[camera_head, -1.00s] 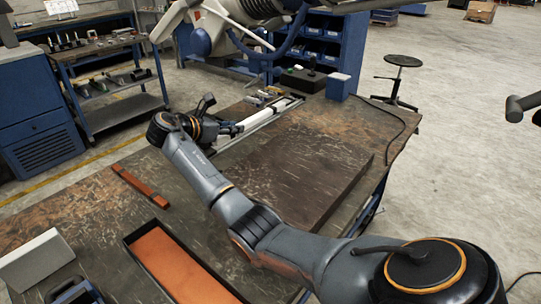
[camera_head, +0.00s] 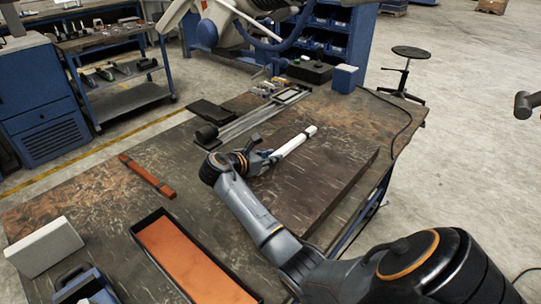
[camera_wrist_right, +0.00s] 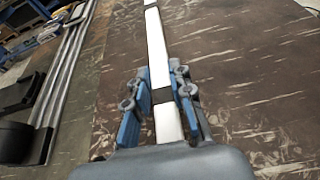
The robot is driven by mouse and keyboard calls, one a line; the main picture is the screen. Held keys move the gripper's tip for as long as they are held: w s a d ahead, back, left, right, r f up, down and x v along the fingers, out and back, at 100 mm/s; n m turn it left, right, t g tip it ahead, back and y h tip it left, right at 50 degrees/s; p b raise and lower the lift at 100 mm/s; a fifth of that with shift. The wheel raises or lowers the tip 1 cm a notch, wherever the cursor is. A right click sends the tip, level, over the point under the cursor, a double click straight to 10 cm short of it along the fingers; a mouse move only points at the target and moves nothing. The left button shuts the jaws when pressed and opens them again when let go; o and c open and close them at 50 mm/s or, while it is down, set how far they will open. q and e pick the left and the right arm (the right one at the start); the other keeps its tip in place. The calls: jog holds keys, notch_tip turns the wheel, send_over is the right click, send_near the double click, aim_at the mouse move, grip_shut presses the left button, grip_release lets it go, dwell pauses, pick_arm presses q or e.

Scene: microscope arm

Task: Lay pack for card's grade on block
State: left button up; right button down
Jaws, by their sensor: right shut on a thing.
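My right gripper (camera_head: 272,157) is shut on a long white bar with dark bands (camera_head: 293,143), probably the pack. In the right wrist view the bar (camera_wrist_right: 157,50) runs lengthwise between the blue-padded fingers (camera_wrist_right: 160,95). The bar is over the large dark flat slab (camera_head: 320,185), perhaps the block. I cannot tell whether it touches the slab. A pale grey upright plate (camera_head: 44,247) stands at the table's left; no writing on it is legible, and I cannot tell if it is the card. My left gripper is not in view.
A metal rail frame (camera_head: 258,118) with a black pad (camera_head: 210,112) lies left of the slab. An orange-lined black tray (camera_head: 185,260) and an orange-brown bar (camera_head: 147,176) lie nearer. A blue box (camera_head: 345,78) stands at the back. A blue-and-black item (camera_head: 85,287) is at lower left.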

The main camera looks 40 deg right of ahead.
jog(key=c, duration=1.2)
grip_release()
jog(key=shift+o, duration=0.2)
jog(key=shift+a+r+p, duration=0.15)
jog(key=shift+r+p, duration=0.05)
jog(key=shift+p, duration=0.1)
jog(key=p+v, duration=0.9)
jog(key=v, duration=0.1)
jog(key=shift+a+r, duration=0.1)
jog(key=shift+r, duration=0.05)
jog(key=shift+s+a+r+p, duration=0.1)
jog(key=shift+a+p, duration=0.5)
jog(key=shift+a, duration=0.1)
